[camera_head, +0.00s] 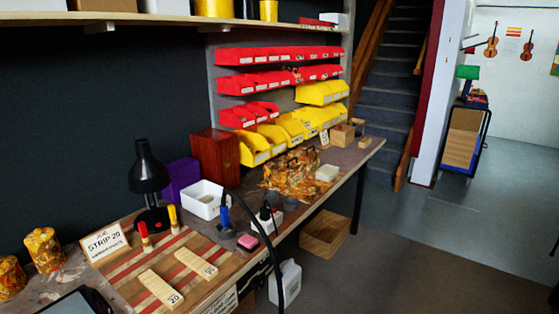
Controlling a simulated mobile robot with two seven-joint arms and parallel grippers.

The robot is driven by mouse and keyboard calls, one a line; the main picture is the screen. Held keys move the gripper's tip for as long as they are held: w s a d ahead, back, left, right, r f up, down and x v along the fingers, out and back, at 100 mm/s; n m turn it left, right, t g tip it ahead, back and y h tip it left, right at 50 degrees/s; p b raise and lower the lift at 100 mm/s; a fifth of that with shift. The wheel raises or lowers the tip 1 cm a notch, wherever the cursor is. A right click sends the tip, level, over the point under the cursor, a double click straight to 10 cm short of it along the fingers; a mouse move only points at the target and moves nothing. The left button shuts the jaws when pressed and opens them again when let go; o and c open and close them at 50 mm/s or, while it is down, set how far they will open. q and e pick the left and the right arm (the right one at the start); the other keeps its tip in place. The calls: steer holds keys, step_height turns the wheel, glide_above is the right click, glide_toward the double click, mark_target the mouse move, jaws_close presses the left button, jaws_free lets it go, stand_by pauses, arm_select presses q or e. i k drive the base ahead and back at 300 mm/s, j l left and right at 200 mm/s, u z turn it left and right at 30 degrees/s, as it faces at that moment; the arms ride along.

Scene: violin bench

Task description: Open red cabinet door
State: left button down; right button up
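A dark red wooden cabinet (215,156) stands upright on the workbench against the back wall, left of the yellow bins. It looks closed, but it is small here and I cannot make out a door edge or handle. The white tray in front of it hides a little of its lower left part. Neither my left gripper nor my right gripper shows in this view, and nothing is seen touching the cabinet.
A white tray (204,200), a purple box (178,179) and a black lamp (148,174) crowd the cabinet's front and left. A black curved cable (272,249) crosses the bench edge. Yellow bins (254,148) stand right of it. Open floor (430,255) lies at the right.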

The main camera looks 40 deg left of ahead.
mark_target(227, 148)
steer(key=i, duration=1.4)
steer(key=i+l+u, duration=0.1)
steer(key=i+u, duration=0.25)
steer(key=i+l+u, duration=0.3)
steer(key=i, duration=0.3)
steer(key=j+u, duration=0.1)
steer(key=u, duration=1.45)
